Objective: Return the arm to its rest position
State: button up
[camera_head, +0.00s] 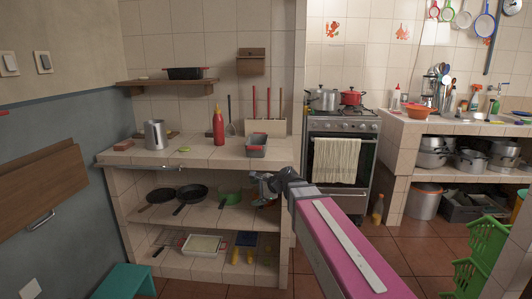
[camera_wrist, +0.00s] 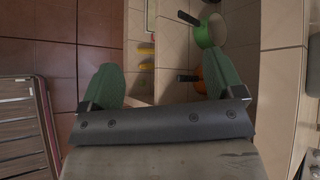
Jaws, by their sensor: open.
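My arm (camera_head: 340,245), with a pink link, reaches from the lower right of the head view toward the tiled counter. My gripper (camera_head: 266,186) is at its far end, in front of the shelf below the counter top. In the wrist view the two green fingers of my gripper (camera_wrist: 160,82) stand wide apart with nothing held between them. Shelf contents show beyond the fingers, including a green pan (camera_wrist: 210,31) and an orange item (camera_wrist: 199,79), partly hidden by the right finger.
The counter top (camera_head: 200,154) holds a metal pot (camera_head: 155,135), a red bottle (camera_head: 218,128) and a grey container (camera_head: 257,145). Pans sit on the shelf below. A stove (camera_head: 345,126) stands to the right. Green crates (camera_head: 487,245) and a teal stool (camera_head: 125,281) stand on the floor.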

jog(key=s+d+f+n+g+h, duration=0.2)
jog(key=s+d+f+n+h, duration=0.2)
jog(key=d+f, duration=0.6)
jog(key=s+d+f+n+g+h, duration=0.3)
jog(key=s+d+f+n+h, duration=0.2)
jog(key=s+d+f+n, duration=0.4)
jog(key=s+d+f, duration=0.2)
jog(key=d, duration=0.1)
jog(key=shift+f, duration=0.2)
jog(key=shift+s, duration=0.1)
